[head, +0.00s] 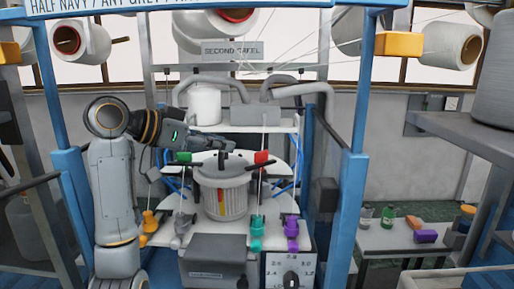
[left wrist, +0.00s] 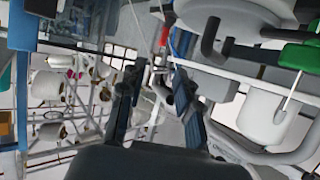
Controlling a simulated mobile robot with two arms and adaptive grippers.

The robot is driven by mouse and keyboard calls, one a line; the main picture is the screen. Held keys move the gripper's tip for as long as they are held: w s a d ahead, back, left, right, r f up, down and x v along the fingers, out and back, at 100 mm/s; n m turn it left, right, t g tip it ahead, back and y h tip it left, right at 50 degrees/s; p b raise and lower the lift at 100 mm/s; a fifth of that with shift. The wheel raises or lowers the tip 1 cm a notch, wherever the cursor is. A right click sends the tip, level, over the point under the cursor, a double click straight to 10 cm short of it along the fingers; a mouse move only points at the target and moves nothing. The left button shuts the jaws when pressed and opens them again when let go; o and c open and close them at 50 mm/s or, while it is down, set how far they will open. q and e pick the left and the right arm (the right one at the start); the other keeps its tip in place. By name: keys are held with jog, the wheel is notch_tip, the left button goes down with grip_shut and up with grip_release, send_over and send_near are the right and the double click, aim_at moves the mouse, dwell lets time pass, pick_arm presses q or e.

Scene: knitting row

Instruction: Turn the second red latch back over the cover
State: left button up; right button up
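A red latch block (head: 262,157) stands at the right of the round white plate above the grey ribbed cylinder (head: 222,190). A dark bar runs beside it over the cylinder's top. My left gripper (head: 228,145) is above and behind the cylinder's top, left of the red latch and apart from it. In the left wrist view its two dark fingers (left wrist: 158,82) are spread, with nothing clear between them. A green block (head: 183,157) stands at the left of the plate, and it also shows in the left wrist view (left wrist: 300,56). I cannot tell the cover's edge. My right gripper is out of view.
A white canister (head: 204,103) and a grey box (head: 255,117) with thick hoses stand on the shelf behind. Blue posts (head: 354,195) flank the machine. Yellow, teal and purple (head: 291,232) fittings line its front. A side table (head: 400,238) stands right.

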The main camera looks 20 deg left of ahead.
aim_at(258, 152)
pick_arm(q)
jog(key=p+x, duration=0.4)
jog(key=x, duration=0.6)
jog(key=shift+w+p, duration=0.3)
jog(key=shift+w, duration=0.05)
jog(key=shift+w+d+f, duration=0.2)
jog(key=shift+d, duration=0.05)
jog(key=shift+w+d, duration=0.1)
jog(key=shift+f, duration=0.1)
grip_shut()
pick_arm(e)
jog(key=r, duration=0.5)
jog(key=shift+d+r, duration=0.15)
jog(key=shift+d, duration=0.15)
